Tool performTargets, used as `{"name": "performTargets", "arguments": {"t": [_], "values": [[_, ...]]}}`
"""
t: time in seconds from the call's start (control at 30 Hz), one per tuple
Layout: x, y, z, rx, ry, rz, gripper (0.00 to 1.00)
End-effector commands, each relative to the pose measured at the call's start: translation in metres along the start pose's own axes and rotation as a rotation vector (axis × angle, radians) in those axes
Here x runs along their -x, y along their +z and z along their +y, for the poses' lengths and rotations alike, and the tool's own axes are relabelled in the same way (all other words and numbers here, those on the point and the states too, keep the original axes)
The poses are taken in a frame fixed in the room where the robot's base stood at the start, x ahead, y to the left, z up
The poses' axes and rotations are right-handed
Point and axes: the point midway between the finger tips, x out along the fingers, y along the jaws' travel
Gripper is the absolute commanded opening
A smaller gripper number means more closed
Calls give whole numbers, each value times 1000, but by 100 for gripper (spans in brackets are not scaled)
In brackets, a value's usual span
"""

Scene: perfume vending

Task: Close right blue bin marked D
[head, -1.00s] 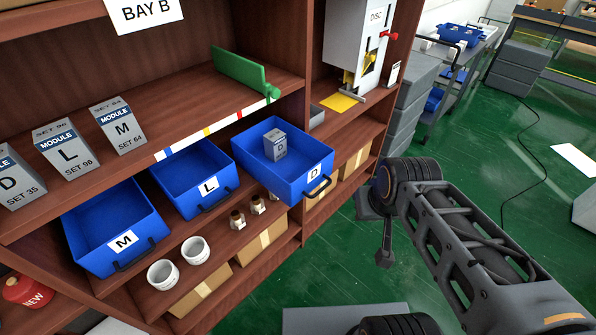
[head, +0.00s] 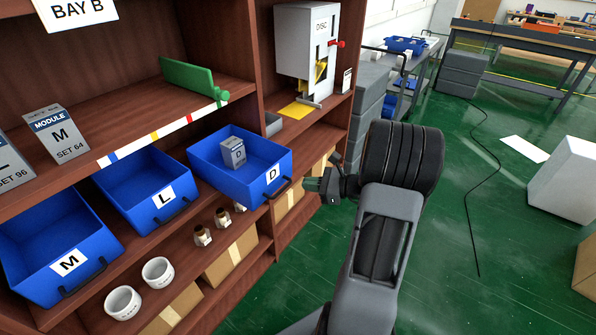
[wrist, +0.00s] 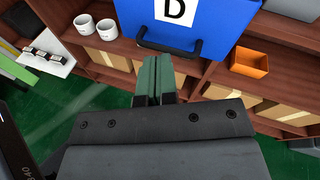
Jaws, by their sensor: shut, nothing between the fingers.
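The right blue bin marked D (head: 238,175) sticks out from the shelf at the right end of the row of bins, with a grey module box marked D (head: 232,152) inside it. Its front, with the D label and a black handle, also shows at the top of the wrist view (wrist: 213,22). My gripper (head: 312,184) is shut and empty, just right of the bin's front and handle in the head view. In the wrist view its green fingertips (wrist: 157,65) lie together just below the handle; I cannot tell whether they touch it.
Blue bins marked L (head: 140,190) and M (head: 50,240) stand to the left, also pulled out. White cups (head: 158,271) and cardboard boxes (head: 230,258) fill the shelf below.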

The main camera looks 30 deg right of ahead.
Motion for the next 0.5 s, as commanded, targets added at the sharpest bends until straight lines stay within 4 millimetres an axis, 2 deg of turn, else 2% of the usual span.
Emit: {"name": "performTargets", "arguments": {"t": [0.03,0.1,0.27,0.37,0.5], "values": [[12,-18,-14,-66,-82,-37,0],[27,-33,-30,-134,-178,-85,0],[48,-52,-50,-215,-307,-151,0],[46,-54,-57,-230,-334,-166,0],[26,-52,-65,-234,-337,-167,0]]}}
